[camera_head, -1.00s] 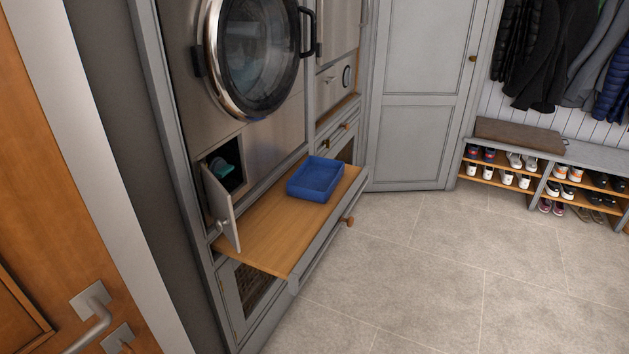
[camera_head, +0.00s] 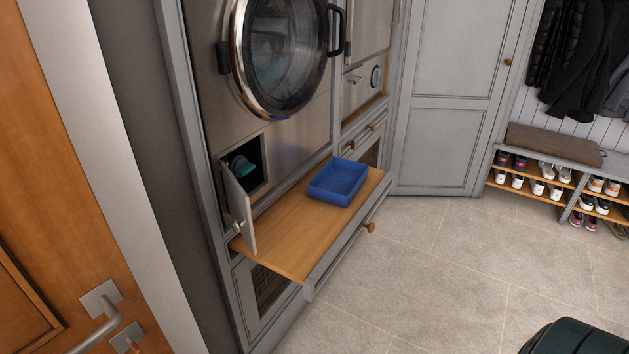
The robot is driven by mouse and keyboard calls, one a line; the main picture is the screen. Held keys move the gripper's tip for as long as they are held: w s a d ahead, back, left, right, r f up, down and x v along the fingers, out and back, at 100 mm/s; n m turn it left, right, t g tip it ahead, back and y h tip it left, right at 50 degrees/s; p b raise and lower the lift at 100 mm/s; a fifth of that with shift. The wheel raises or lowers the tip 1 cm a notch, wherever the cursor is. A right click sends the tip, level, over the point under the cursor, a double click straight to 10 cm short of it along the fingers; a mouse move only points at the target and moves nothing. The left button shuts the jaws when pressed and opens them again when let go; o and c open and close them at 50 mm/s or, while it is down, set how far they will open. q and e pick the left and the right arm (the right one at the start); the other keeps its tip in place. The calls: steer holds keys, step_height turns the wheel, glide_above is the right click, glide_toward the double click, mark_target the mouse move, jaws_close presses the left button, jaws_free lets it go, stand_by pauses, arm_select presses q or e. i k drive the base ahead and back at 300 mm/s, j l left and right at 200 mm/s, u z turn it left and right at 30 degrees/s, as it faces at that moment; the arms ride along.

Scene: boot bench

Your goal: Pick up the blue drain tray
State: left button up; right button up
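The blue drain tray (camera_head: 338,183) is a shallow rectangular open box. It sits level on the right part of a pulled-out wooden shelf (camera_head: 290,236) below the washing machine, and it looks empty. Neither of my grippers shows in the head view, so nothing is seen touching the tray.
A small hatch door (camera_head: 239,208) stands open at the shelf's left end, with a teal cap (camera_head: 242,167) inside the opening. The washing machine (camera_head: 285,52) is above. A dark green rounded object (camera_head: 573,338) shows at the bottom right. The tiled floor (camera_head: 430,270) ahead is clear.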

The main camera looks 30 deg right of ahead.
mark_target(339, 180)
steer(key=l+u, duration=0.25)
steer(key=l, duration=0.25)
steer(key=i+l+u, duration=0.1)
steer(key=l+u, duration=0.15)
steer(key=l, duration=0.25)
steer(key=l+u, duration=0.1)
steer(key=l, duration=0.6)
steer(key=l+u, duration=0.15)
steer(key=l, duration=0.55)
steer(key=k+l+u, duration=0.1)
steer(key=l, duration=0.6)
steer(key=k+l, duration=0.1)
steer(key=l, duration=1.55)
steer(key=k, duration=0.05)
